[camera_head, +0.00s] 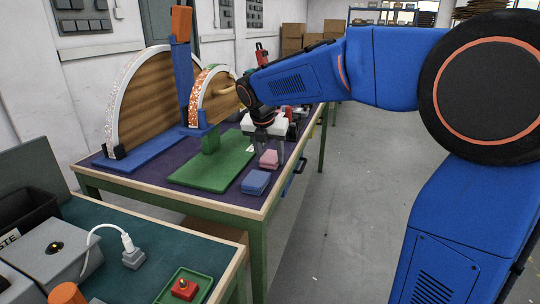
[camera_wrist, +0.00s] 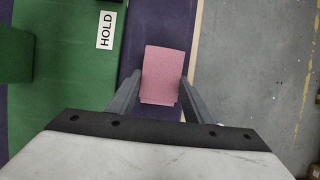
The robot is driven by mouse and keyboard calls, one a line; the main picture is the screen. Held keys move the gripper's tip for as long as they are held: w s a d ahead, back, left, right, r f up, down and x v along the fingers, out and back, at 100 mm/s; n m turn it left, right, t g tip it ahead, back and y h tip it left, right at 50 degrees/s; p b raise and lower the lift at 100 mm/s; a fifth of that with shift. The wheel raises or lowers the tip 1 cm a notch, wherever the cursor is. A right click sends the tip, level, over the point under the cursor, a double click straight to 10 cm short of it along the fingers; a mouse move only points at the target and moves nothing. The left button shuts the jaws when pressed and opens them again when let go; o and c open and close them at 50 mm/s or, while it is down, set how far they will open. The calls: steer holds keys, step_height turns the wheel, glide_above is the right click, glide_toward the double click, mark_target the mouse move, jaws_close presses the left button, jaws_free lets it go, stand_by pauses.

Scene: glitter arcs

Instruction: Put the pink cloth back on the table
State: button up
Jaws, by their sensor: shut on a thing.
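The pink cloth (camera_head: 268,159) is a small folded pad near the right edge of the purple-topped table (camera_head: 226,203). In the wrist view the pink cloth (camera_wrist: 164,72) lies between the two fingers of my gripper (camera_wrist: 160,98), which is shut on its near end. My gripper (camera_head: 267,150) points down over the table's right side in the head view. The cloth is at or just above the purple surface; I cannot tell whether it touches.
A blue folded cloth (camera_head: 256,182) lies nearer on the same table. A green board (camera_head: 212,168) with a HOLD label (camera_wrist: 106,30) is to the left. Arched wooden pieces (camera_head: 150,100) stand behind. The grey floor (camera_head: 350,220) is clear at right.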

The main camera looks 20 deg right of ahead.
steer(key=shift+f, duration=0.1)
steer(key=o, duration=0.9)
steer(key=shift+o, duration=0.2)
steer(key=v, duration=1.2)
steer(key=s+d+f+m+y, duration=0.1)
steer(key=s+d+f+m, duration=0.25)
steer(key=s+m, duration=0.5)
steer(key=s+d+f+m, duration=0.3)
steer(key=s+d+m, duration=0.3)
steer(key=s, duration=0.4)
steer(key=s+d+f+m+t+y, duration=0.1)
steer(key=s+f+m, duration=1.1)
steer(key=s+m, duration=0.1)
steer(key=shift+s+d+f+m, duration=0.25)
steer(key=shift+s+m, duration=0.15)
steer(key=shift+m, duration=0.45)
